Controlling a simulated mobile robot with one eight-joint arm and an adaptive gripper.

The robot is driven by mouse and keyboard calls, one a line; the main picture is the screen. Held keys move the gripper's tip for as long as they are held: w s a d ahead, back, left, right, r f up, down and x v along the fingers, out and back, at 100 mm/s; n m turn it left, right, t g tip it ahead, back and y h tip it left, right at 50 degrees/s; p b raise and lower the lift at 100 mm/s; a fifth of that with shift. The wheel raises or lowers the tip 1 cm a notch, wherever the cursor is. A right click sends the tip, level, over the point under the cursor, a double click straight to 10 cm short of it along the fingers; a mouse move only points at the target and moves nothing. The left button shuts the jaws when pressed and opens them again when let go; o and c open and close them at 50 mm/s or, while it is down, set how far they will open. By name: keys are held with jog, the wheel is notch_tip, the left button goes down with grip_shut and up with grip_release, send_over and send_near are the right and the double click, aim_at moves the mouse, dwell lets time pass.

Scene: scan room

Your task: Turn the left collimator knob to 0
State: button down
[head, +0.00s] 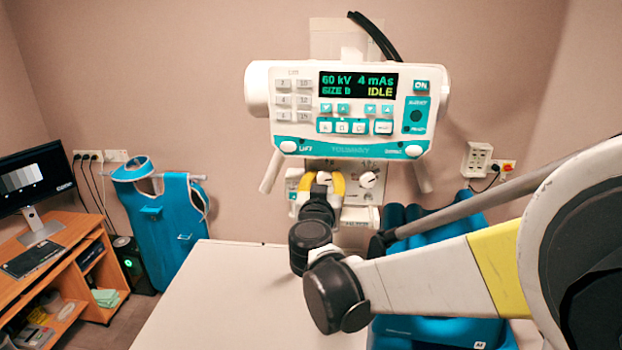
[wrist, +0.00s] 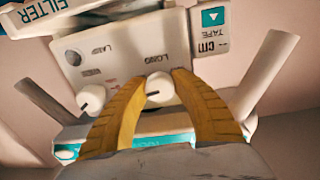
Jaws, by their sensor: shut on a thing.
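The left collimator knob (wrist: 159,88) is a white round knob on the white collimator panel (wrist: 128,50). In the wrist view, which shows the panel upside down, it sits between the two yellow fingers of my gripper (wrist: 157,78). My gripper is shut on this knob. In the head view my gripper (head: 323,181) reaches the panel's left side and largely hides the knob. The second knob (wrist: 91,98) is free, and it also shows in the head view (head: 368,179) right of my gripper. The held knob's exact setting is not readable.
The tube head console (head: 345,150) hangs just above, its display reading IDLE. Grey handles (head: 272,172) (head: 419,175) slope down on both sides. A pale table (head: 225,300) lies below. A blue apron (head: 172,220) and a desk with a monitor (head: 33,180) stand left.

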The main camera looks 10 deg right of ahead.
jog(key=n+b, duration=0.1)
jog(key=n, duration=0.3)
jog(key=shift+f+b, duration=0.15)
jog(key=shift+b, duration=0.2)
jog(key=n+b, duration=0.1)
jog(key=n, duration=0.3)
jog(key=shift+n, duration=0.4)
jog(key=n+b, duration=0.1)
jog(key=n, duration=0.2)
jog(key=shift+n, duration=0.4)
jog(key=n+b, duration=0.1)
jog(key=n, duration=0.3)
jog(key=shift+n+y, duration=0.3)
jog(key=n, duration=0.4)
jog(key=shift+n+t, duration=0.3)
jog(key=shift+n, duration=0.1)
jog(key=n, duration=0.4)
jog(key=shift+n+y+b, duration=0.3)
jog(key=shift+b, duration=0.1)
jog(key=n, duration=0.4)
jog(key=shift+r+n, duration=0.2)
jog(key=shift+n, duration=2.1)
